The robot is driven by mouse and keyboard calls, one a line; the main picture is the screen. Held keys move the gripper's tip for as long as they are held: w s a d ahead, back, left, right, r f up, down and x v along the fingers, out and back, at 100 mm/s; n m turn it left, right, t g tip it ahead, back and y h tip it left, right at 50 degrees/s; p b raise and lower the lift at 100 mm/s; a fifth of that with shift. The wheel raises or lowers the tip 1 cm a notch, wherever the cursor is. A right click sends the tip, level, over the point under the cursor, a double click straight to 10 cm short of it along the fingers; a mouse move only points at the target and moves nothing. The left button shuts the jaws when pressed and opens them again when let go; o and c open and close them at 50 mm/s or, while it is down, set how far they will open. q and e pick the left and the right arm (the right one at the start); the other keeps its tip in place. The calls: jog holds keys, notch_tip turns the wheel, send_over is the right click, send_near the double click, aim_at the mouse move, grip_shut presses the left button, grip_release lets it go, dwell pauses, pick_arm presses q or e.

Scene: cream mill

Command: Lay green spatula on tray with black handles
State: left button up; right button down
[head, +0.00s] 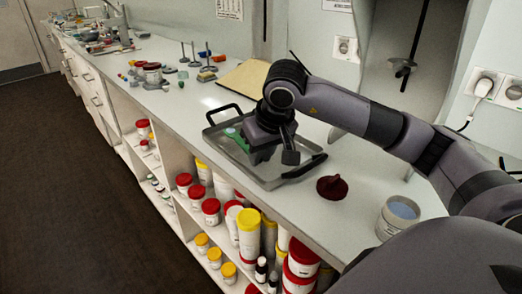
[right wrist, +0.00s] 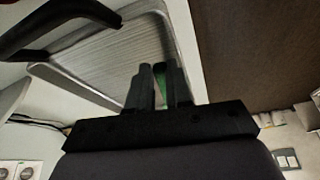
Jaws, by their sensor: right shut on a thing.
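The metal tray (head: 265,180) with black handles lies on the pale counter. One handle (head: 222,112) is at its far left end and the other (head: 306,167) at its near right end. My right gripper (head: 272,154) is over the tray, shut on the green spatula (head: 236,137). The spatula's green part shows left of the gripper, over the tray; I cannot tell whether it touches the tray. In the right wrist view a green strip of the spatula (right wrist: 161,92) shows between the fingers, with the tray (right wrist: 95,62) beyond. The rest is hidden. My left gripper is not in view.
Small stands and jars are farther left. Shelves below hold several lidded containers.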

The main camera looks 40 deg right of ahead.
jog(key=shift+f, duration=0.15)
jog(key=shift+f+b, duration=0.7)
jog(key=shift+b, duration=0.05)
jog(key=shift+f, duration=0.15)
dwell(0.4)
jog(key=shift+f+b, duration=0.25)
jog(key=shift+b, duration=0.1)
jog(key=c, duration=1)
grip_release()
jog(key=shift+o, duration=0.2)
